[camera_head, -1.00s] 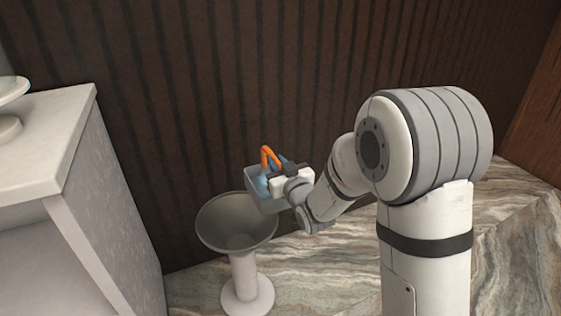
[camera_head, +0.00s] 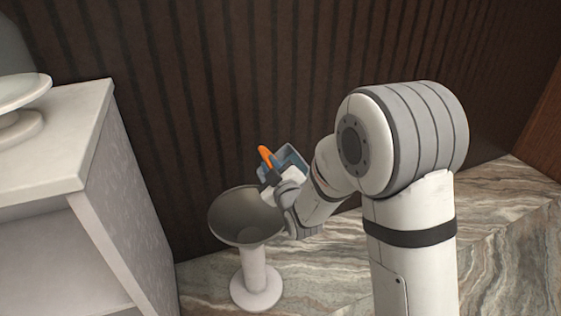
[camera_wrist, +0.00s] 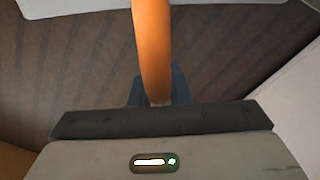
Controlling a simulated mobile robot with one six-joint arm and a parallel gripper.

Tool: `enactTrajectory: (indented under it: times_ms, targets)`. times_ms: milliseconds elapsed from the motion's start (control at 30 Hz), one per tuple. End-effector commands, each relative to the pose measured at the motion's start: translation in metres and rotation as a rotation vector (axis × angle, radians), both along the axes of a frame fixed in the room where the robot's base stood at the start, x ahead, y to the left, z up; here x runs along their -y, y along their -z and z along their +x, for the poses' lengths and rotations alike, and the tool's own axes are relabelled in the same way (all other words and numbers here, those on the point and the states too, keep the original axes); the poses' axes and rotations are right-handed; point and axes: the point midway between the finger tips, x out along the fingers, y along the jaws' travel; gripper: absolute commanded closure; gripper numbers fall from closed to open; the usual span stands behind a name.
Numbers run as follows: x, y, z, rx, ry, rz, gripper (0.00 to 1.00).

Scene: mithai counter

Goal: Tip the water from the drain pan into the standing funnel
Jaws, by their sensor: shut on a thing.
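The standing funnel (camera_head: 240,212) is a wide grey bowl on a white pedestal, upright on the floor. My gripper (camera_head: 270,172) is beside and above the funnel's right rim, shut on the orange handle of the drain pan. The orange handle (camera_wrist: 153,50) rises between my jaws in the wrist view, and a pale strip of the pan (camera_wrist: 215,3) shows at the top. I cannot see water in the pan or in the funnel.
A white counter (camera_head: 50,135) with an open shelf stands at the left, with a white cake stand (camera_head: 22,95) on top. A dark ribbed wall (camera_head: 200,90) is close behind the funnel. Marbled floor (camera_head: 490,230) is free at the right.

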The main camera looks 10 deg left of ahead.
Motion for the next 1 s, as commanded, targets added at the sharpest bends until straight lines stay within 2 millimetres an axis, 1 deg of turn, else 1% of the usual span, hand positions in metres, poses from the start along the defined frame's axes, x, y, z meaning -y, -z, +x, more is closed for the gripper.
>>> enactTrajectory:
  times_ms: [33,233,300,1000]
  targets:
    - [-0.004,-0.003,-0.002,0.019,-0.003,-0.026,1.0]
    - [-0.015,-0.004,-0.009,0.09,-0.002,-0.142,1.0]
    - [-0.019,0.002,-0.011,0.115,-0.001,-0.178,1.0]
    - [-0.059,0.011,-0.035,0.366,-0.002,-0.591,1.0]
